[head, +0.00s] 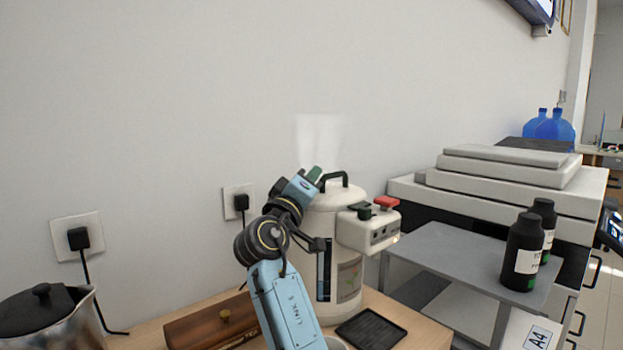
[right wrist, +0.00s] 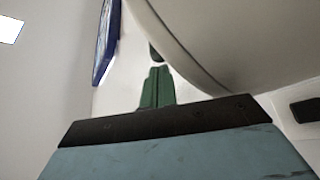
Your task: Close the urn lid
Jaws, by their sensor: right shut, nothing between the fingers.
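The white urn (head: 321,225) stands on the wooden counter against the wall, partly hidden behind my right arm. Its lid, with a dark arched handle (head: 335,177), shows at the top, and faint steam hangs above. I cannot tell whether the lid sits fully down. My right gripper (head: 312,174) is at the upper left of the urn, beside the lid handle, with its green fingers shut and empty. In the right wrist view the fingers (right wrist: 157,88) are together below a large pale curved surface. Contact with the lid cannot be told. My left gripper is not in view.
A control box with a red top piece (head: 386,201) juts from the urn's right side. A black drip tray (head: 371,331) lies in front, a wooden box (head: 205,326) to the left. A metal kettle (head: 45,312) stands far left, a grey stand with dark bottles (head: 523,252) right.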

